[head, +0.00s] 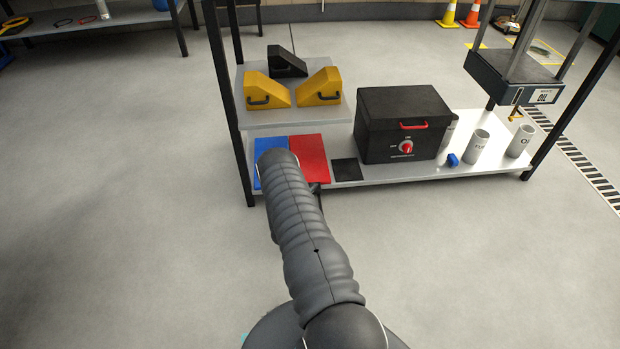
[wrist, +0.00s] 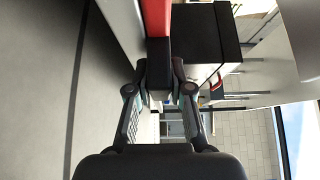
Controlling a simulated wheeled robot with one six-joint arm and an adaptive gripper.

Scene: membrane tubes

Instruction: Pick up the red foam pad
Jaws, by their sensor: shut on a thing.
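The red foam pad (head: 312,154) lies on the lower shelf, beside the blue pad (head: 268,146), its left part hidden behind my arm. In the wrist view the red pad (wrist: 156,18) shows edge-on at the top middle, with a dark near end. My gripper (wrist: 160,78) has its two fingers on either side of that dark end, shut on it. In the head view only a small dark part of my gripper (head: 316,187) shows at the pad's front edge. I cannot tell whether the pad is lifted off the shelf.
A thin black square (head: 346,169) lies right of the red pad. A black box with a red handle (head: 405,122) stands beyond it. The upper shelf (head: 290,118) holds yellow and black wedges. A dark shelf post (head: 232,110) stands at the left. The floor in front is clear.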

